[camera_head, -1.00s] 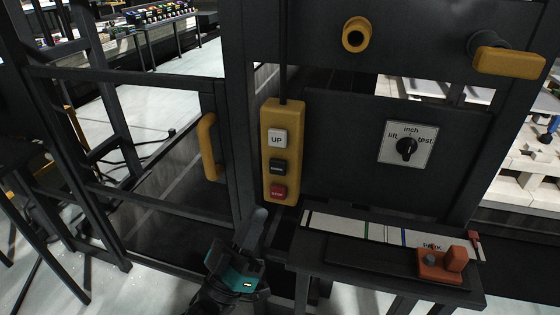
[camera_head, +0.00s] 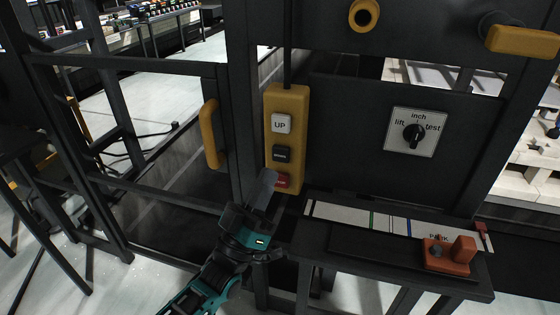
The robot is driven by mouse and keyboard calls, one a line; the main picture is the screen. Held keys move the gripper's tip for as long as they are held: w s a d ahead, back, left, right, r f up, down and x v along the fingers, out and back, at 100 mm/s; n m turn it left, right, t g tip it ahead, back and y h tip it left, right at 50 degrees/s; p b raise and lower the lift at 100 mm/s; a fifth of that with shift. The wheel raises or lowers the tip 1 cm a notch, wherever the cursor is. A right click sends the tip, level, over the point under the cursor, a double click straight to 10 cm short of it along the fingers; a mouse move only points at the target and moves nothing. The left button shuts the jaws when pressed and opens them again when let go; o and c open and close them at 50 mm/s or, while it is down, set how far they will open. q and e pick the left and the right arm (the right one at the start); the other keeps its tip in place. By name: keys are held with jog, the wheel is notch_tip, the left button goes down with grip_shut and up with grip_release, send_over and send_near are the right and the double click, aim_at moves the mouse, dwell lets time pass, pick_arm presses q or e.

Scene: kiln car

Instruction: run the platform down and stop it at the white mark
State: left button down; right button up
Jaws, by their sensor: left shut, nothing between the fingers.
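A yellow hanging control box (camera_head: 299,110) carries a white UP button (camera_head: 281,124), a black button (camera_head: 281,154) below it and a red button (camera_head: 283,181) at the bottom. My left gripper (camera_head: 267,182) is shut and empty, its fingertips at the red button's left edge and partly covering it. I cannot tell whether they touch it. No platform can be made out for sure. A pale strip with coloured lines (camera_head: 340,213) lies on the ledge below; I cannot tell which mark is the white one. My right gripper is not in view.
A selector dial (camera_head: 413,135) marked lift, inch and test sits on the dark panel. A red-orange block (camera_head: 447,254) stands by the PARK label. A yellow handle (camera_head: 209,134) is on the gate at left. Dark rails surround the box.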

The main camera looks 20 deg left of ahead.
aim_at(281, 154)
pick_arm(q)
jog(key=w+b, duration=0.1)
jog(key=w, duration=0.2)
jog(key=shift+w+d, duration=0.1)
jog(key=shift+w, duration=0.15)
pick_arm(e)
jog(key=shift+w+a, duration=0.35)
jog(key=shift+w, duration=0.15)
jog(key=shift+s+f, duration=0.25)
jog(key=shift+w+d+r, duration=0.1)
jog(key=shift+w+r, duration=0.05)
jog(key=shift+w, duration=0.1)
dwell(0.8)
pick_arm(q)
jog(key=shift+w+b, duration=0.15)
jog(key=shift+b, duration=0.15)
jog(key=shift+w, duration=0.25)
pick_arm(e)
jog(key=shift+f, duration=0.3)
pick_arm(q)
jog(key=shift+w, duration=0.15)
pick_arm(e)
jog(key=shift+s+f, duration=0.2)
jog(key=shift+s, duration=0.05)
